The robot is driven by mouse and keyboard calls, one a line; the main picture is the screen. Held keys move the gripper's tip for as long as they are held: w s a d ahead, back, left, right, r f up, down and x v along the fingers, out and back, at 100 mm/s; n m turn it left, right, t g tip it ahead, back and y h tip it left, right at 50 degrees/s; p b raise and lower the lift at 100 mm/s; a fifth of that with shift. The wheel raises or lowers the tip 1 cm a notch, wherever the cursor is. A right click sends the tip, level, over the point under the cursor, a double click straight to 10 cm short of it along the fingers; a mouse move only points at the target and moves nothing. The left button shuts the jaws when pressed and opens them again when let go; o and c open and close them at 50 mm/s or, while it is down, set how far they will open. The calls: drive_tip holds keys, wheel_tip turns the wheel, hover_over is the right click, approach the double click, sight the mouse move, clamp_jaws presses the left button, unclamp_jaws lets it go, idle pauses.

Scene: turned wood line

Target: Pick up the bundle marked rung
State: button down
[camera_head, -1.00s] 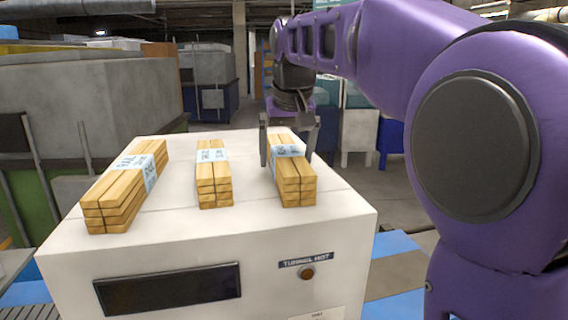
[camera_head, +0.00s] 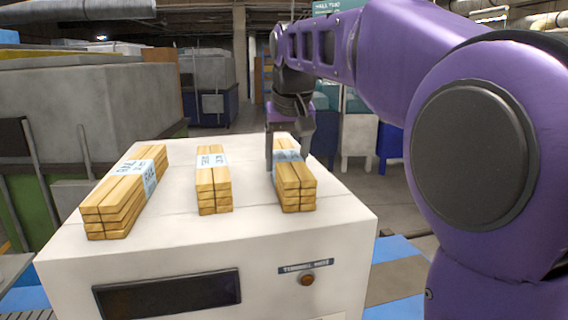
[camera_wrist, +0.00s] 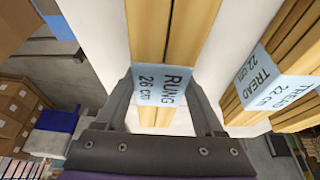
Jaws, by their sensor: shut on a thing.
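The bundle marked rung (camera_head: 294,180) is a stack of pale wooden pieces with a light blue band. It lies at the right on top of the white machine (camera_head: 245,222). The wrist view shows its label (camera_wrist: 163,86) reading "RUNG 26 cm" between the fingers. My gripper (camera_head: 287,147) comes from above and is shut on this bundle around its band, one finger on each side. I see no gap between the bundle and the machine top.
A middle bundle (camera_head: 213,187) lies to the left, with a longer bundle (camera_head: 122,195) farther left. In the wrist view, the neighbouring bundle (camera_wrist: 285,75) reads "TREAD 22 cm". The machine top is bare between bundles. Blue and white bins (camera_head: 358,140) stand behind.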

sight(286, 155)
wheel_tip(286, 155, up, 10)
drive_tip(key=shift+f, duration=0.15)
idle(0.5)
drive_tip(key=shift+s, duration=0.1)
